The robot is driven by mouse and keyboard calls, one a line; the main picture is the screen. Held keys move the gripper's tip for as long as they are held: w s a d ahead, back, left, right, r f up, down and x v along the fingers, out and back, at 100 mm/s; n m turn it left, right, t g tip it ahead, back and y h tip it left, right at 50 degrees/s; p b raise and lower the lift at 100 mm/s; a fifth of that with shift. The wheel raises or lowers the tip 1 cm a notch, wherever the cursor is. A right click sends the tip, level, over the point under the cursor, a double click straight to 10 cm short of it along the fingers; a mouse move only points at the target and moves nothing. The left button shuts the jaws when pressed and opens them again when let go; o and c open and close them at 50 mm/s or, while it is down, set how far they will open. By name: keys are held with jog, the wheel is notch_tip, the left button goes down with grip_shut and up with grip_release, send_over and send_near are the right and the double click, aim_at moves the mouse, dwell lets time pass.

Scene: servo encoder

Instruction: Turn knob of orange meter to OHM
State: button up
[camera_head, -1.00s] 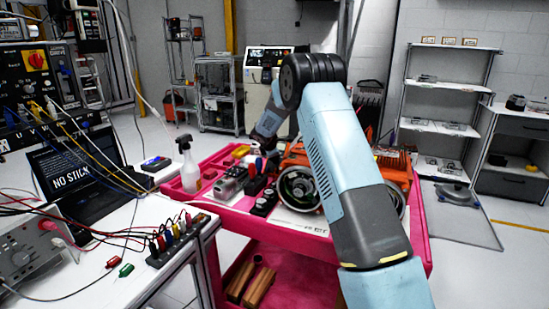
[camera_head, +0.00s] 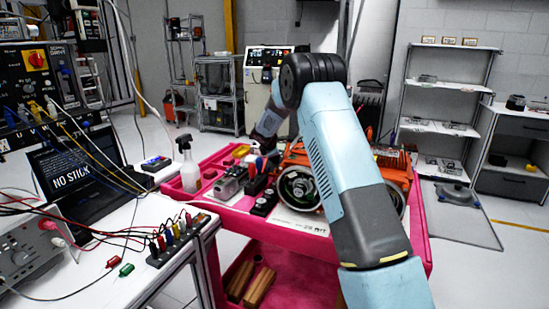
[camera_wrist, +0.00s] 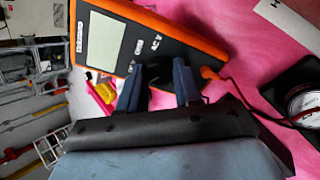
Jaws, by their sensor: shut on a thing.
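The orange meter (camera_wrist: 175,30) lies on the pink cart top in the wrist view, with a black face and a grey screen (camera_wrist: 102,43). My gripper (camera_wrist: 158,78) is over the lower end of the meter's face, its two dark blue fingers on either side of the dark round knob (camera_wrist: 160,75). The fingers are shut on the knob and partly hide it.
The pink cart (camera_head: 425,235) also holds a spray bottle (camera_head: 188,165), a grey device (camera_head: 230,182) and a round motor part (camera_head: 298,187). A white bench (camera_head: 130,270) with wires stands at left.

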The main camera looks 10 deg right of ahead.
jog(key=shift+f, duration=0.2)
jog(key=o, duration=1)
jog(key=shift+r, duration=0.1)
jog(key=shift+o, duration=0.2)
jog(key=shift+r, duration=0.15)
jog(key=shift+s+a+r, duration=0.15)
jog(key=shift+s+r, duration=0.05)
jog(key=shift+r, duration=0.05)
jog(key=v, duration=1.2)
jog(key=shift+s+r, duration=0.25)
